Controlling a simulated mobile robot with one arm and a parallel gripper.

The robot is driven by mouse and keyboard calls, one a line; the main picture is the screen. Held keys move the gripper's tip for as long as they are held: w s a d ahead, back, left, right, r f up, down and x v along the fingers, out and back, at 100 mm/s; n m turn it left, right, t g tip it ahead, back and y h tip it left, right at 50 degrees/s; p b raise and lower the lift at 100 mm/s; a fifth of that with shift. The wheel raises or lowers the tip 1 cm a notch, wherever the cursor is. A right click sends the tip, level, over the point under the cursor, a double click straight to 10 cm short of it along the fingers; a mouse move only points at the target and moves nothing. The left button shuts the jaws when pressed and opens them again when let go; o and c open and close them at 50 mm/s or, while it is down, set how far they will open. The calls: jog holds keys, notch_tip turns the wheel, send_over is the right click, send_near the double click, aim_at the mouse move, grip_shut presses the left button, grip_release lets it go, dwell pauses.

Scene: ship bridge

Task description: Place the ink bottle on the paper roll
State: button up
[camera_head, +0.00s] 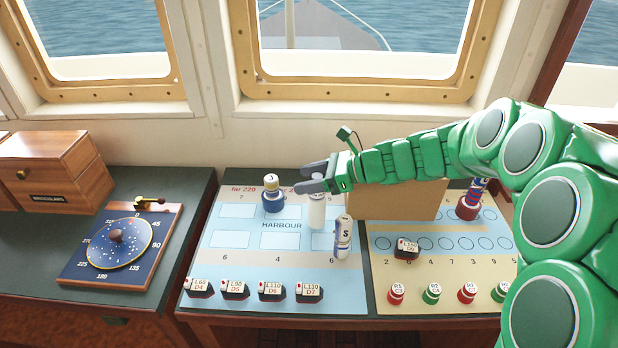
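A white upright cylinder (317,211), which looks like the paper roll, stands on the blue chart sheet. Its top is partly hidden by my gripper. I cannot tell for certain which of these two is the ink bottle. My gripper (304,178) reaches in from the right, fingers pointing left and apart. I see nothing between them. It is over or behind the white cylinder's top.
Several dark labelled blocks (270,291) line the sheet's front edge. A brown board (398,200) stands behind the right sheet, with a red-based striped piece (468,206) beside it. Several red and green pieces (431,293) stand at front right. A dial board (118,243) lies left.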

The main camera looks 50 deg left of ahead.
jog(key=shift+r, duration=0.1)
jog(key=shift+w+d+r, duration=0.15)
jog(key=shift+w+d, duration=0.05)
jog(key=v, duration=1.1)
jog(key=shift+d, duration=0.2)
jog(key=shift+w, duration=0.1)
jog(key=s+d+n+t+h, duration=0.2)
jog(key=s+d, duration=0.5)
jog(key=d, duration=1)
jog(key=s+d+n+t+h, duration=0.2)
jog(key=s+d+n+h, duration=0.3)
jog(key=d, duration=1.2)
jog(key=s+d+n+t+h, duration=0.2)
jog(key=s+d, duration=0.8)
jog(key=d, duration=0.7)
jog(key=shift+s+d+f+n+h, duration=0.3)
jog(key=shift+d+f+n+h, duration=0.15)
jog(key=shift+n+h, duration=0.45)
